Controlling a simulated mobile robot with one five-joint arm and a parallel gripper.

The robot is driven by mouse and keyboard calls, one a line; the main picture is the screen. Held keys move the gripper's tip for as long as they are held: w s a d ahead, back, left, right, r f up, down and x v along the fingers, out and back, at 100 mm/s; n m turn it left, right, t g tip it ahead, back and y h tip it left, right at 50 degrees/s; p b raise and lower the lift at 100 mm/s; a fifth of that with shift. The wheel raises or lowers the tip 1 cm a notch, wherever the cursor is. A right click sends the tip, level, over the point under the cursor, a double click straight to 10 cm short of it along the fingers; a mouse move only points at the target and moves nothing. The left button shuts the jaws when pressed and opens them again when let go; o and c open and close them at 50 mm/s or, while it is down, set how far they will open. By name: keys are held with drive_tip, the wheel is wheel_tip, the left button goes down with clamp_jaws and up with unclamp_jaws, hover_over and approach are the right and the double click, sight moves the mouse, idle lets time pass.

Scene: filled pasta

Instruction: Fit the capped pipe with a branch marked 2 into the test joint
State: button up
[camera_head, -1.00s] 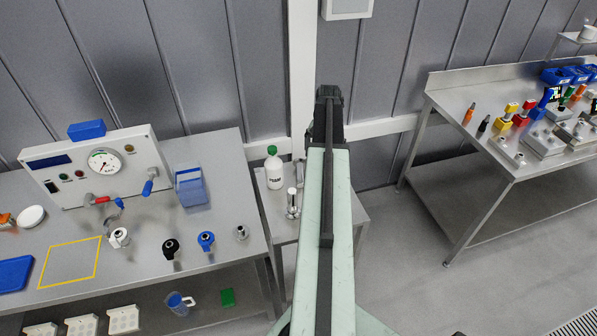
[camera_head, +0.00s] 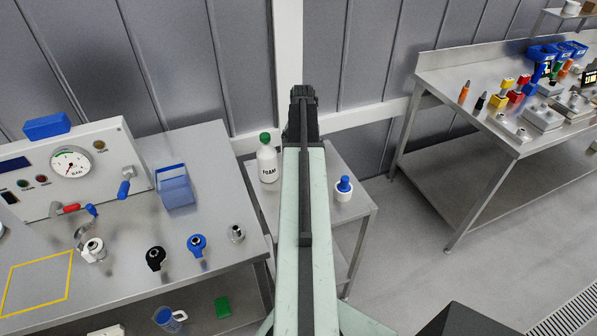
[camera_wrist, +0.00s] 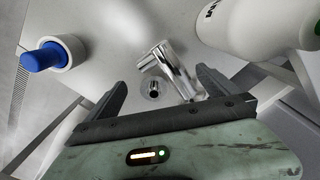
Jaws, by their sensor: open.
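A chrome pipe with a side branch (camera_wrist: 172,68) shows in the wrist view on the small side table (camera_head: 352,225). It lies ahead of my open gripper (camera_wrist: 162,88), between the lines of the two fingers, and no contact shows. No number can be read on it. In the head view my arm hides it, and my gripper (camera_head: 301,97) shows only from behind.
A green-capped FOAM bottle (camera_head: 267,163) and a blue-topped white pot (camera_head: 343,188) stand on the side table, either side of my arm. Black (camera_head: 156,258), blue (camera_head: 197,245) and grey (camera_head: 236,233) fittings stand on the left bench by a blue bin (camera_head: 175,187).

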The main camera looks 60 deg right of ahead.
drive_tip(key=shift+f, duration=0.15)
drive_tip(key=f+b, duration=0.5)
drive_tip(key=shift+d+f, duration=0.2)
drive_tip(key=shift+r, duration=0.2)
drive_tip(key=shift+c, duration=0.7)
drive_tip(key=c, duration=1.8)
